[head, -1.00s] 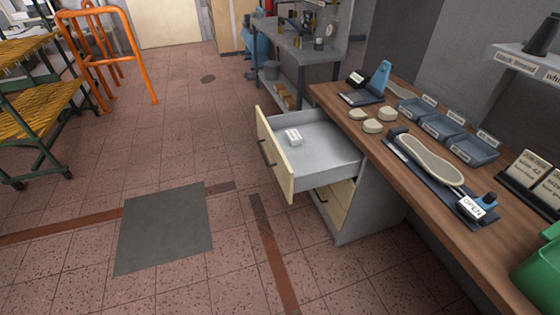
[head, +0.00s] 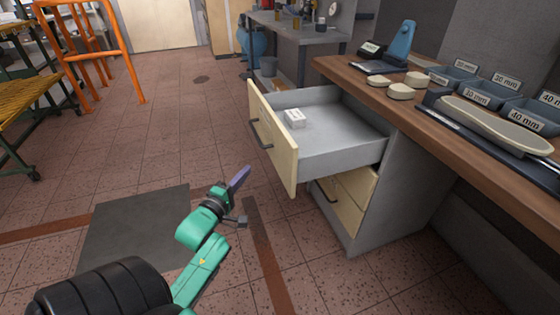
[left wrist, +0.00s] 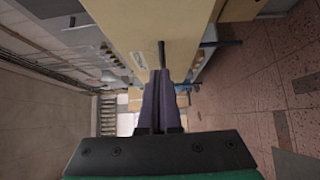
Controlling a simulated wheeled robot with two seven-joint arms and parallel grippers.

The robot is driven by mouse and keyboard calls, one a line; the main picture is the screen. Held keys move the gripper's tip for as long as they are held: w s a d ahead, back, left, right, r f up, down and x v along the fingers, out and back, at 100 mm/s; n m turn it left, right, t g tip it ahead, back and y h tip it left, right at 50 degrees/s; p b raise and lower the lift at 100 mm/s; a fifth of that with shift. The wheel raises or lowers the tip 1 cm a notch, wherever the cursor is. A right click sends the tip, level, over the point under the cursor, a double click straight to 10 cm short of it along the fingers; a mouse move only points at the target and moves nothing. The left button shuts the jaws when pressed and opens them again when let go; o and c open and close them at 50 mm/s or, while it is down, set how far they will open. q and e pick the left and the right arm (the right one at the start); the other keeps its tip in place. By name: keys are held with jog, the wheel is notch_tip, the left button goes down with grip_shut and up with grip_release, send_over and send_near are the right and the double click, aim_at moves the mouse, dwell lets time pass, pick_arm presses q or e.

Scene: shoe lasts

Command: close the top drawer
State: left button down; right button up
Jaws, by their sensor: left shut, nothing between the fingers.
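The top drawer (head: 274,142) stands pulled out of the cabinet under the bench, its pale front panel facing left with a dark handle (head: 260,134). A small white box (head: 294,118) lies inside it. My left gripper (head: 241,176) is shut and empty, in front of the drawer front and lower than its handle, apart from it in the head view. In the left wrist view the shut purple fingers (left wrist: 160,105) point toward a pale panel (left wrist: 160,30) with a dark handle. My right gripper is not in view.
The wooden bench top (head: 440,110) holds a shoe last, pale discs and blue trays. An orange frame (head: 85,50) stands far left. The tiled floor in front of the drawer is mostly clear.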

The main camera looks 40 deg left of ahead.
pick_arm(q)
jog(key=b, duration=0.2)
send_near(276, 150)
jog(key=w+a, duration=0.3)
jog(key=a, duration=0.1)
jog(key=shift+w+d+f, duration=0.1)
jog(key=shift+w+d, duration=0.9)
jog(key=shift+w, duration=0.1)
jog(key=shift+w+d, duration=0.3)
jog(key=shift+w, duration=0.05)
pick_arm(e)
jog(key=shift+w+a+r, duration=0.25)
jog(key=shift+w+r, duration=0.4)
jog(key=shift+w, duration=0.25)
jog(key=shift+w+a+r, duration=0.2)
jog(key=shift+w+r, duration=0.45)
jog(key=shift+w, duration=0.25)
